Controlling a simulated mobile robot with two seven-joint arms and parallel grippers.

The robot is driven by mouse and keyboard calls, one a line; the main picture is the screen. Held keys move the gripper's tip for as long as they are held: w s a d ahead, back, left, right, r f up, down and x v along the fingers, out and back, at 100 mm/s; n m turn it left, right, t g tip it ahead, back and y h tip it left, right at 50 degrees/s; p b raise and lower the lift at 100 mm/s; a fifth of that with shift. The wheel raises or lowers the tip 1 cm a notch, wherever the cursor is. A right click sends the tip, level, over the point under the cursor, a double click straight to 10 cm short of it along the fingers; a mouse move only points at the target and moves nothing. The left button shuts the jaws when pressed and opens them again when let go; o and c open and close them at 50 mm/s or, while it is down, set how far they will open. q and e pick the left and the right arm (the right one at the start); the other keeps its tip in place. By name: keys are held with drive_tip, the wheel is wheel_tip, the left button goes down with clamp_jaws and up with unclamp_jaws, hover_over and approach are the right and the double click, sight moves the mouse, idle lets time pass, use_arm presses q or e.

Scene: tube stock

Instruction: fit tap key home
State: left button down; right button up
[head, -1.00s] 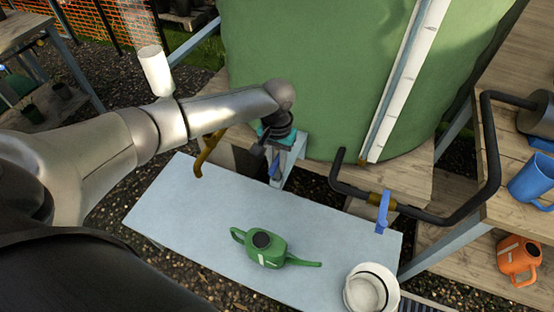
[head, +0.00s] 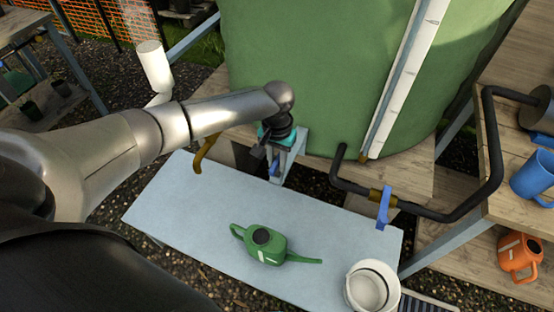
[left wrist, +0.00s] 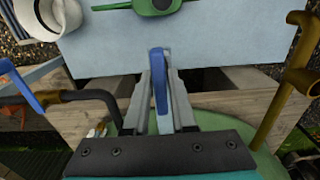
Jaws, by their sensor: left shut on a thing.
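The blue tap key (left wrist: 160,80) is a slim bar, upright in the left wrist view between the two grey fingers. My left gripper (left wrist: 160,105) is shut on it. In the head view my left gripper (head: 276,155) is between the green tank and the pale table, and the key (head: 274,168) shows only in part. A bent brass tap (head: 206,150) is to the left of the gripper, apart from it. It shows at the right edge of the left wrist view (left wrist: 296,85). No key shows on it; its far end is hidden behind my arm. My right gripper is out of view.
A pale blue table (head: 190,205) holds a green watering can (head: 265,245) and a white bucket (head: 372,287). A dark pipe (head: 440,212) with a brass valve and blue lever (head: 383,208) runs right. The green tank (head: 310,80) stands behind. The table's left part is clear.

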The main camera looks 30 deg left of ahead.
use_arm(q)
drive_tip(key=shift+f+p, duration=0.1)
drive_tip(key=shift+p, duration=0.35)
idle(1.1)
drive_tip(key=shift+f, duration=0.75)
idle(0.4)
idle(1.1)
drive_tip(key=c, duration=0.7)
unclamp_jaws()
drive_tip(key=shift+o, duration=0.2)
drive_tip(key=shift+r, duration=0.1)
wheel_tip(320, 180, up, 15)
drive_tip(key=p, duration=0.4)
drive_tip(key=shift+p, duration=0.3)
